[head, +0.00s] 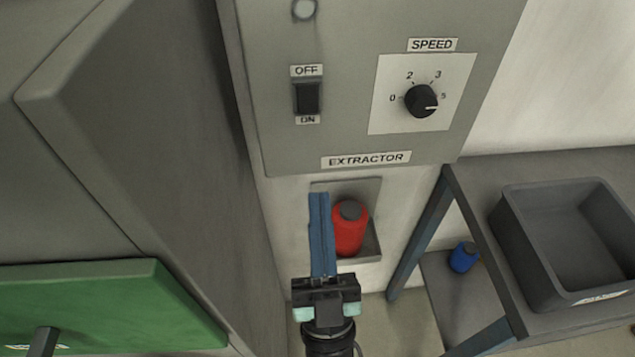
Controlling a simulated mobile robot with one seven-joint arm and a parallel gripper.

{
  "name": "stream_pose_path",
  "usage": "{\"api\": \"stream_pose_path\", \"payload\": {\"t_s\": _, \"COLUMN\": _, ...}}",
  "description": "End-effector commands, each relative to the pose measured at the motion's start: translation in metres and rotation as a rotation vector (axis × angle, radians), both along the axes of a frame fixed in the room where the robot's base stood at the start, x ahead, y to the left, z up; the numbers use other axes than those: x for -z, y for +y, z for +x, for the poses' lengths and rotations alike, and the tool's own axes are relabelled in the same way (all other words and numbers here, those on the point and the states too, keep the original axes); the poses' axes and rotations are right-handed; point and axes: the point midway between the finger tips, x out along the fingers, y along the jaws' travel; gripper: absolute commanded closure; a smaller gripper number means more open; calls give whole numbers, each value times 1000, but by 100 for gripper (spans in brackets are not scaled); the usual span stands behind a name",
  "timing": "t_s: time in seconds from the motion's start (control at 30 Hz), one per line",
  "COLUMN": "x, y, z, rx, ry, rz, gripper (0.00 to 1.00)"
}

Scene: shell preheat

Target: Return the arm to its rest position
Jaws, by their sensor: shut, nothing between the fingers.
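My gripper (319,200) is in the lower middle of the head view, its long blue fingers pointing up the picture. The fingers are together with nothing between them. I cannot tell how far the fingers are from the wall. Only the end of my arm shows, at the bottom edge.
The panel has an off/on switch (307,98) and a speed knob (421,101) pointing near 5. A grey cabinet (150,110) with a green panel (110,300) is left. A table (480,190) with a grey bin (540,260) is right; a blue bottle (464,257) is below.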

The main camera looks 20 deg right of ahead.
Motion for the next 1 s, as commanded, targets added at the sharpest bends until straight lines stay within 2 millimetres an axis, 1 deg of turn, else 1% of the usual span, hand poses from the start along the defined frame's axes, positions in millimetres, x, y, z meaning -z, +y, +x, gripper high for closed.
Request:
{"api": "stream_pose_path", "payload": {"t_s": 0.17, "x": 3, "y": 1, "z": -4, "rx": 0, "ry": 0, "rz": 0, "gripper": 100}}
{"api": "stream_pose_path", "payload": {"t_s": 0.67, "x": 0, "y": 1, "z": -3, "rx": -1, "ry": -1, "rz": 0, "gripper": 100}}
{"api": "stream_pose_path", "payload": {"t_s": 0.73, "x": -12, "y": 2, "z": 4, "rx": -6, "ry": -5, "rz": 1, "gripper": 100}}
{"api": "stream_pose_path", "payload": {"t_s": 0.77, "x": -22, "y": 3, "z": 9, "rx": -9, "ry": -8, "rz": 1, "gripper": 100}}
{"api": "stream_pose_path", "payload": {"t_s": 0.83, "x": -53, "y": 6, "z": 24, "rx": -22, "ry": -11, "rz": 5, "gripper": 100}}
{"api": "stream_pose_path", "payload": {"t_s": 0.87, "x": -71, "y": 8, "z": 32, "rx": -29, "ry": -13, "rz": 5, "gripper": 100}}
{"api": "stream_pose_path", "payload": {"t_s": 0.9, "x": -97, "y": 11, "z": 42, "rx": -39, "ry": -15, "rz": 7, "gripper": 100}}
{"api": "stream_pose_path", "payload": {"t_s": 0.97, "x": -142, "y": 17, "z": 56, "rx": -56, "ry": -15, "rz": 10, "gripper": 100}}
{"api": "stream_pose_path", "payload": {"t_s": 1.0, "x": -173, "y": 22, "z": 64, "rx": -70, "ry": -15, "rz": 12, "gripper": 100}}
